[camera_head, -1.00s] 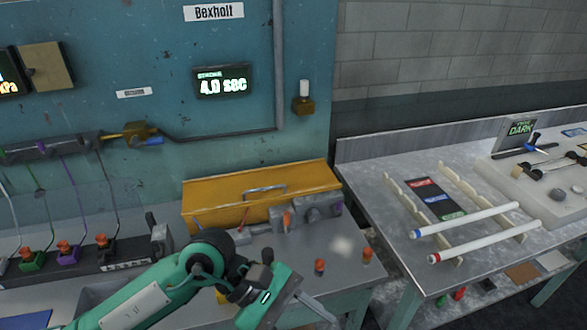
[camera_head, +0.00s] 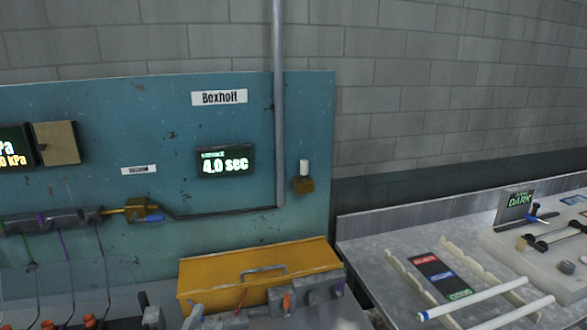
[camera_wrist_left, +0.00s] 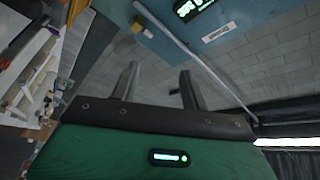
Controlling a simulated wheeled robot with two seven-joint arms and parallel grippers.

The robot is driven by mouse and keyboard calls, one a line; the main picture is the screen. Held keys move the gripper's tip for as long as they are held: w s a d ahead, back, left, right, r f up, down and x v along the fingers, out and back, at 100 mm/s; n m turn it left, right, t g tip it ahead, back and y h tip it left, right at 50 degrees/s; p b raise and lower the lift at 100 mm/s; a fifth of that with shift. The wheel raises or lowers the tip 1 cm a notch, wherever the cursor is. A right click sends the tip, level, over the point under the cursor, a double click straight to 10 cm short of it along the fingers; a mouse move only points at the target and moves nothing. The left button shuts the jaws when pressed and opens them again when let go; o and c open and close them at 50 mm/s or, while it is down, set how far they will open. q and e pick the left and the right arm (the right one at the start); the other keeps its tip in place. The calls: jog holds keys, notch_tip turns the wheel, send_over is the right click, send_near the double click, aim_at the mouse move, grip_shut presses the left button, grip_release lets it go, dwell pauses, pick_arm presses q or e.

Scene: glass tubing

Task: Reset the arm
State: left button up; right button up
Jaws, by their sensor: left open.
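My left gripper (camera_wrist_left: 159,76) shows in the left wrist view, its two grey fingers apart with nothing between them. Its green housing with a lit strip fills the bottom of that view. Past the fingers are the grey block wall and the teal panel, tilted in the picture. In the head view neither of my arms is visible now. My right gripper is in no view.
The teal panel (camera_head: 110,105) carries a display reading 4.0 sec (camera_head: 225,162). A yellow box (camera_head: 225,272) stands below it. On the right is a grey table (camera_head: 375,245) with pale notched racks and white tubes (camera_head: 487,297).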

pick_arm(q)
jog(key=s+a+f+n+g+y, duration=0.3)
jog(key=a+f+n+g, duration=0.15)
jog(key=f, duration=0.55)
jog(key=s+a+f+n+g, duration=0.3)
jog(key=s+f+n+g, duration=0.4)
jog(key=s+f+g, duration=0.95)
notch_tip(320, 180, down, 30)
jog(key=s+f+t, duration=0.1)
jog(key=s+t, duration=0.2)
jog(key=t, duration=0.1)
jog(key=s+a+f+g, duration=0.1)
jog(key=s+a+f, duration=0.2)
jog(key=s+f, duration=1.5)
jog(key=shift+s+f, duration=0.2)
jog(key=shift+s, duration=0.15)
